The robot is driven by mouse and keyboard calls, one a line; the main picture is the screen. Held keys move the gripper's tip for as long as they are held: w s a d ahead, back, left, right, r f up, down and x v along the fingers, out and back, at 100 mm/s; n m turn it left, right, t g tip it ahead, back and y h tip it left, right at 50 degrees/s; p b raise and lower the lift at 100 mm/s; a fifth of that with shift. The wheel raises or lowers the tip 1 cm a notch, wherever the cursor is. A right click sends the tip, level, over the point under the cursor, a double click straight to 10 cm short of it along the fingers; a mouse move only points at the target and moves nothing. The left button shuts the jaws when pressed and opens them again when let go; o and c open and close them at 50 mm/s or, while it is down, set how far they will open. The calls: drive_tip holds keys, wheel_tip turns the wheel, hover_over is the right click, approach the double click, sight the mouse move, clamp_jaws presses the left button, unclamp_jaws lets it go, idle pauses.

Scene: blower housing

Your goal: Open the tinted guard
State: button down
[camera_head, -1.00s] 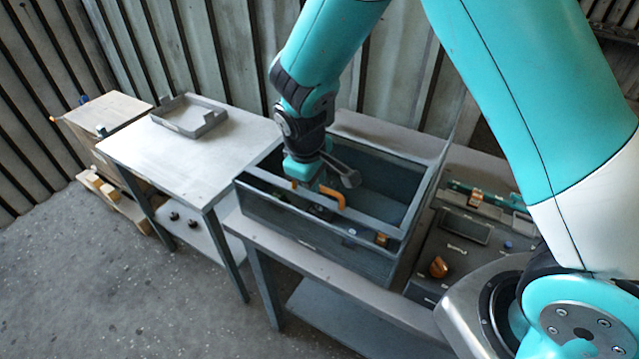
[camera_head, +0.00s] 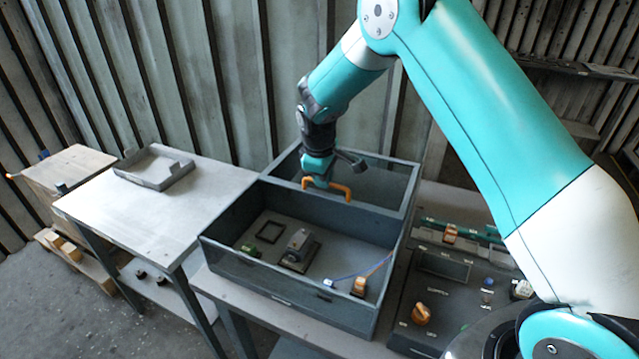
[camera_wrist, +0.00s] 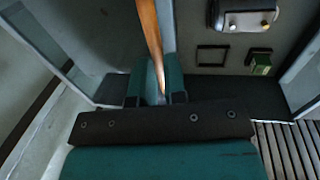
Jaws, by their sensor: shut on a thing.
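The tinted guard (camera_head: 375,183) is a framed, see-through dark panel raised at the back of the grey housing (camera_head: 290,297). An orange handle (camera_head: 347,190) is on its lower front bar. My gripper (camera_head: 318,182) is at the left part of this handle and shut on it. In the wrist view the orange handle (camera_wrist: 150,40) runs down between the teal fingers of my gripper (camera_wrist: 157,88). The open housing shows a grey motor-like part (camera_head: 299,246), a green block (camera_head: 250,250), a square frame (camera_head: 270,231) and an orange connector (camera_head: 359,286) with a blue wire.
A grey table (camera_head: 140,215) with a shallow tray (camera_head: 155,168) stands left of the housing. A control panel with an orange knob (camera_head: 421,313) is to the right. The corrugated wall (camera_head: 235,80) stands close behind the raised guard.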

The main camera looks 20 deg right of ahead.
drive_tip(key=c, duration=1.2)
unclamp_jaws()
drive_tip(key=shift+o, duration=0.2)
wheel_tip(320, 180, up, 17)
drive_tip(key=s+a+b, duration=0.2)
drive_tip(key=b, duration=0.2)
drive_tip(key=shift+a, duration=0.3)
drive_tip(key=shift+s+r, duration=0.1)
drive_tip(key=shift+s, duration=0.05)
drive_tip(key=s+a+f+y+b, duration=0.1)
drive_tip(key=s+a+y, duration=0.2)
drive_tip(key=s, duration=1.4)
drive_tip(key=s+a+f+m+g+y, duration=0.1)
drive_tip(key=s+a, duration=0.4)
drive_tip(key=s, duration=1.2)
drive_tip(key=shift+a+f+m+g+y+b, duration=0.35)
drive_tip(key=shift+f+y, duration=0.2)
drive_tip(key=shift+y, duration=0.35)
